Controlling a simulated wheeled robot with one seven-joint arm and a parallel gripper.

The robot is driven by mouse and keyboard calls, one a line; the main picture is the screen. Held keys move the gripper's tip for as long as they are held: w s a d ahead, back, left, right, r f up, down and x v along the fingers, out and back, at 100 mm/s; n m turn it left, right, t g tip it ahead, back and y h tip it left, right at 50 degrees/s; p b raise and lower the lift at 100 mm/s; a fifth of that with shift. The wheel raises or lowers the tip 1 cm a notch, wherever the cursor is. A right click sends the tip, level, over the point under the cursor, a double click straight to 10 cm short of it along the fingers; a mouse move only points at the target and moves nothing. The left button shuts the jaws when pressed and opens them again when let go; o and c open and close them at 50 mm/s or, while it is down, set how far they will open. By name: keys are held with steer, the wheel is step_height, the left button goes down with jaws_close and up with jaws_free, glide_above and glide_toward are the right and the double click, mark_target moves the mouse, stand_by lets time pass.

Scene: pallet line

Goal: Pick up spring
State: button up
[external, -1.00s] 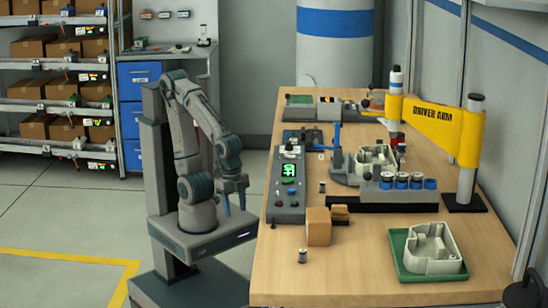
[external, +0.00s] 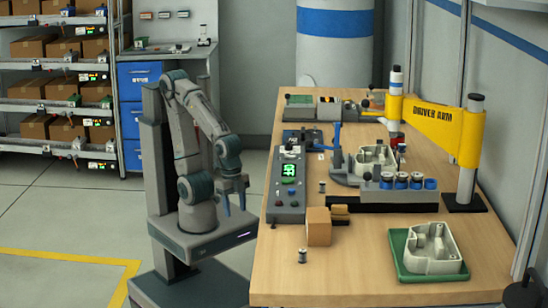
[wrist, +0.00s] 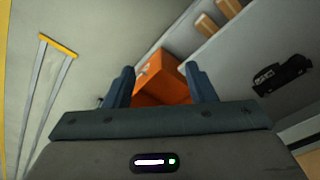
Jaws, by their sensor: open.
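A small silver cylinder (external: 302,256), which may be the spring, stands upright on the wooden bench near its front left edge. A similar small cylinder (external: 322,187) stands farther back, beside the control box; I cannot tell for sure which one is the spring. My gripper (external: 235,203) hangs open and empty, pointing down, left of the bench edge and apart from both cylinders. In the wrist view my gripper (wrist: 159,70) shows two dark fingers spread apart with nothing between them. Neither cylinder is seen there.
A cardboard-coloured block (external: 319,227) stands close behind the front cylinder. The control box (external: 286,187) lines the bench's left edge. A green tray (external: 403,268) holds a pale housing at right. A yellow driver arm (external: 430,118) overhangs the back right. An orange box (wrist: 163,78) shows in the wrist view.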

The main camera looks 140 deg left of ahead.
steer(key=shift+c, duration=0.8)
